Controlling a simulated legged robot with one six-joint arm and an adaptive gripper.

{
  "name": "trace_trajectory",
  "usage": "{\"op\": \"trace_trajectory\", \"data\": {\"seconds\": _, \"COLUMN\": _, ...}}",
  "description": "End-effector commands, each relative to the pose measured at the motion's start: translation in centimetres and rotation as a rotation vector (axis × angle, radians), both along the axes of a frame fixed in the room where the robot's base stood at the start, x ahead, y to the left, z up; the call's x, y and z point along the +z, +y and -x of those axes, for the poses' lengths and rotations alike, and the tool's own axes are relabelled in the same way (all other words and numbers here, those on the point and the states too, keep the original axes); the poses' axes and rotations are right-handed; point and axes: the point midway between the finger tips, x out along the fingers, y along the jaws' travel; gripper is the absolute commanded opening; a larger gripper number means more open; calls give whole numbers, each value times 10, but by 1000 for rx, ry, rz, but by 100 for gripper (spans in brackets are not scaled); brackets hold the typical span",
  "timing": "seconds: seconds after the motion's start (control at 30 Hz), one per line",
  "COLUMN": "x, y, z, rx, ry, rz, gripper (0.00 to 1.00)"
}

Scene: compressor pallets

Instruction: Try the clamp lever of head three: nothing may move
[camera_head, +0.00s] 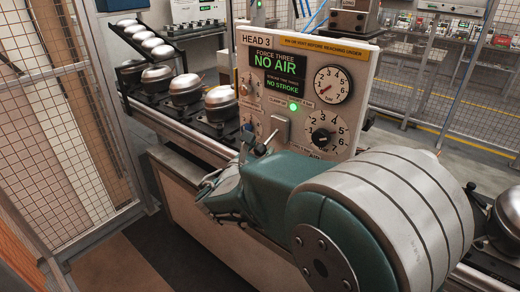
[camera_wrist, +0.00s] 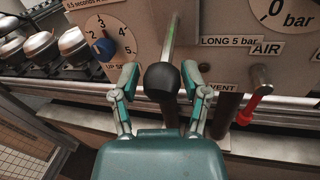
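The head 3 panel (camera_head: 348,60) stands in front of me, with a display reading "FORCE THREE NO AIR" and "NO STROKE". In the wrist view a lever with a black ball knob (camera_wrist: 162,80) and a silver rod (camera_wrist: 171,42) stands before the panel; its own label is not readable. My gripper (camera_wrist: 160,76) is open, with one finger left and one right of the knob. Gaps show between the fingers and the knob. In the head view my gripper (camera_head: 222,190) is at the panel's lower left; the lever is hard to make out there.
A red-handled lever (camera_wrist: 248,110) by the AIR and VENT labels is close to the right finger. A selector dial (camera_wrist: 107,42) is at upper left. Compressor domes (camera_head: 186,90) line the conveyor on the left. A mesh fence (camera_head: 75,130) stands at far left. The green lamp (camera_head: 294,107) is lit.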

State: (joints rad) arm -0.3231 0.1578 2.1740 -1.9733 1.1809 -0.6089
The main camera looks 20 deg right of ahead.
Motion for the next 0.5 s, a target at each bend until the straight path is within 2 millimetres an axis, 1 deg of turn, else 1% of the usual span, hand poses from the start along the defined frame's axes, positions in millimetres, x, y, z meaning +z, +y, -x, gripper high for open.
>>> {"op": "trace_trajectory", "data": {"seconds": 0.03, "x": 0, "y": 0, "z": 0, "rx": 0, "ry": 0, "rz": 0, "gripper": 16}}
{"op": "trace_trajectory", "data": {"seconds": 0.07, "x": 0, "y": 0, "z": 0, "rx": 0, "ry": 0, "rz": 0, "gripper": 2}}
{"op": "trace_trajectory", "data": {"seconds": 0.1, "x": 0, "y": 0, "z": 0, "rx": 0, "ry": 0, "rz": 0, "gripper": 0}}
{"op": "trace_trajectory", "data": {"seconds": 0.5, "x": 5, "y": 1, "z": 0, "rx": 2, "ry": 19, "rz": -32, "gripper": 0}}
